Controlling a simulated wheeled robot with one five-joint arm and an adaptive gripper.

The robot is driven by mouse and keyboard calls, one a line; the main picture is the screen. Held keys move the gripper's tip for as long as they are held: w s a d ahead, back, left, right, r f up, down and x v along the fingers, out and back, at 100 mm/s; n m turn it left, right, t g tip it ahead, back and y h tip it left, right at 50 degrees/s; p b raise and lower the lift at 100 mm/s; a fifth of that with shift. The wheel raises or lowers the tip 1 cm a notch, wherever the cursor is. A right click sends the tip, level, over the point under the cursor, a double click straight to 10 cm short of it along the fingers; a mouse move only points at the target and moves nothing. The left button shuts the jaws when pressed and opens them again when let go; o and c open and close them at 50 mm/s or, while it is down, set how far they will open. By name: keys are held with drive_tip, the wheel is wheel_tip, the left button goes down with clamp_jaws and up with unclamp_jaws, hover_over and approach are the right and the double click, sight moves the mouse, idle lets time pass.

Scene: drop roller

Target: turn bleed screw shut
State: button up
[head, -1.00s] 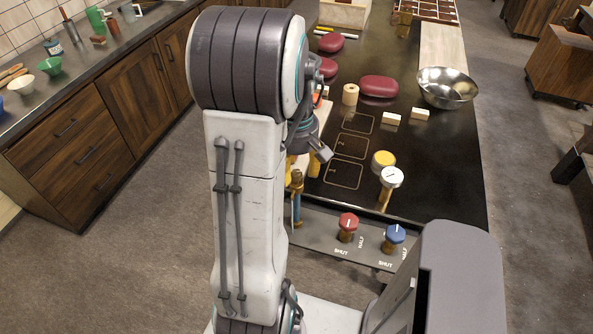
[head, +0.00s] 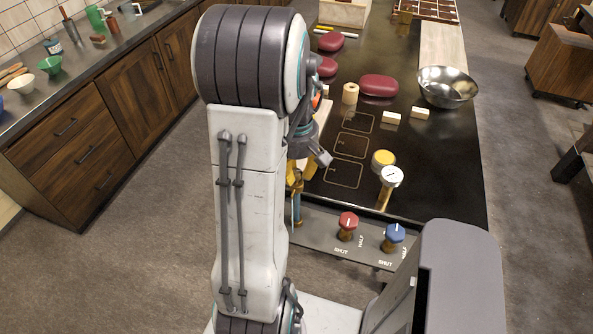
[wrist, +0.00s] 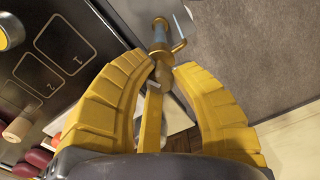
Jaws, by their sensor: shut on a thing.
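The brass bleed screw (wrist: 162,74) sits between the tips of my gripper (wrist: 166,68) in the wrist view. My yellow fingers are shut on it from both sides. A blue fitting (wrist: 160,36) with a thin brass side arm adjoins the screw. In the head view my gripper (head: 296,181) is low at the near left end of the dark counter, partly hidden by my arm. The blue and brass fitting (head: 296,209) shows just below the fingers. The screw's top is covered by them, and I cannot read how far it is turned.
A red knob (head: 348,222) and a blue knob (head: 394,234) stand on the grey panel (head: 325,235) to the right, marked SHUT and HALF. A white-faced gauge (head: 392,177) and a yellow cap (head: 383,159) rise behind them. Numbered squares (head: 349,146) mark the counter.

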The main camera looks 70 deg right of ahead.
clamp_jaws()
drive_tip(key=shift+f+m, duration=0.1)
drive_tip(key=shift+m, duration=0.2)
drive_tip(key=m+b, duration=0.1)
drive_tip(key=m, duration=0.2)
drive_tip(key=m+b, duration=0.1)
drive_tip(key=m, duration=0.2)
drive_tip(key=shift+m+b, duration=0.3)
drive_tip(key=shift+m, duration=0.1)
drive_tip(key=m, duration=0.3)
drive_tip(key=shift+b, duration=0.4)
drive_tip(key=m+b, duration=0.1)
drive_tip(key=m, duration=0.5)
drive_tip(key=shift+m, duration=0.4)
drive_tip(key=m+b, duration=0.1)
drive_tip(key=m, duration=0.4)
drive_tip(key=shift+m, duration=0.3)
